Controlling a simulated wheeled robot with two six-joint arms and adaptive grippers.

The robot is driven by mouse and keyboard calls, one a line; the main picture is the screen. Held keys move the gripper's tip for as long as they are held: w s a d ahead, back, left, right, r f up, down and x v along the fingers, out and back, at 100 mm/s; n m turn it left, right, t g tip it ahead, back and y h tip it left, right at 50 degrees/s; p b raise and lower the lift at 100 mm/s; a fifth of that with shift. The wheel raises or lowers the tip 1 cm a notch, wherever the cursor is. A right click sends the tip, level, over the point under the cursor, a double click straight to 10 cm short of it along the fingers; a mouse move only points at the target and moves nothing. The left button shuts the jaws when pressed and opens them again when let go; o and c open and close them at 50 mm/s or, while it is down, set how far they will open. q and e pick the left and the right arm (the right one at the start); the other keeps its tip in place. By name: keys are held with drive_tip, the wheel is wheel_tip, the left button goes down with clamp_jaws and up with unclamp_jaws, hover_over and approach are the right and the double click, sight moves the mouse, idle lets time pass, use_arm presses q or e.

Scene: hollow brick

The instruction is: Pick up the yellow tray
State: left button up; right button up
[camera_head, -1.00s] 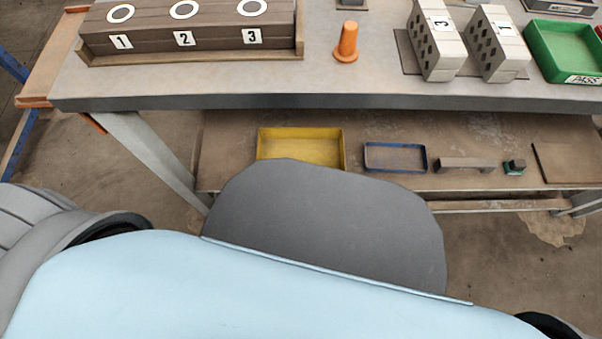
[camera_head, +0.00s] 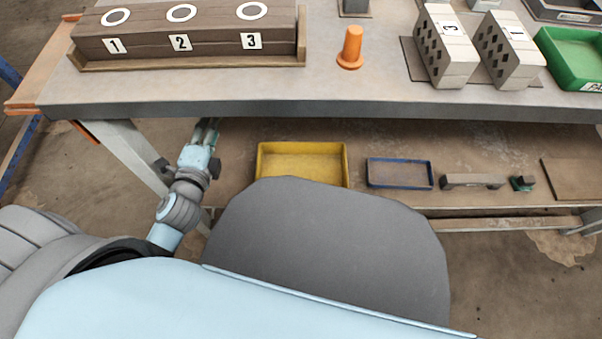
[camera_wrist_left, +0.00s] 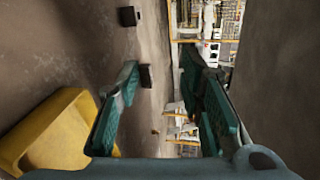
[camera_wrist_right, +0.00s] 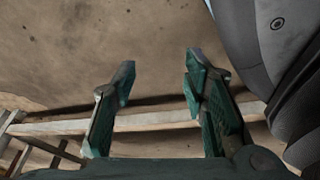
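The yellow tray (camera_head: 346,165) lies on the lower shelf under the table in the head view, its near edge partly hidden by my own body. It looks empty. In the left wrist view the yellow tray (camera_wrist_left: 48,130) shows at the lower left, beside the fingers and apart from them. My left gripper (camera_head: 208,130) is at the shelf's left end, left of the tray, near the table leg. In its wrist view the left gripper (camera_wrist_left: 160,100) is open with nothing between the fingers. My right gripper (camera_wrist_right: 158,85) is open and empty; it is outside the head view.
On the lower shelf right of the tray are a blue-rimmed tray (camera_head: 400,187), a grey bar (camera_head: 472,181) and a small dark block (camera_head: 523,183). The tabletop edge (camera_head: 330,107) overhangs the shelf. A table leg (camera_head: 125,155) stands close to my left arm.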

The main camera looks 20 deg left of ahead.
use_arm(q)
drive_tip(key=w+d+m+t+h, duration=0.2)
drive_tip(key=d+m+h, duration=0.45)
drive_tip(key=m, duration=0.65)
drive_tip(key=m+g+h+b, duration=0.3)
drive_tip(key=m+g+h, duration=0.7)
drive_tip(key=m, duration=0.9)
approach(303, 194)
drive_tip(key=shift+g+y, duration=0.8)
drive_tip(key=shift+y, duration=0.15)
drive_tip(key=d, duration=0.1)
drive_tip(key=w+d, duration=0.1)
drive_tip(key=d, duration=0.1)
drive_tip(key=w+d, duration=0.1)
drive_tip(key=shift+d+r, duration=0.2)
drive_tip(key=shift+d, duration=0.2)
drive_tip(key=x, duration=0.2)
drive_tip(key=b+x, duration=0.1)
drive_tip(key=x, duration=0.1)
drive_tip(key=shift+w+a+f, duration=0.15)
drive_tip(key=shift+w+f, duration=0.1)
drive_tip(key=shift+w, duration=0.05)
drive_tip(key=shift+w+d+f+b, duration=0.2)
drive_tip(key=shift+d+b, duration=0.15)
drive_tip(key=shift+d, duration=0.1)
clamp_jaws()
use_arm(e)
drive_tip(key=w+a+r, duration=0.1)
drive_tip(key=w+r, duration=0.4)
drive_tip(key=shift+a, duration=0.3)
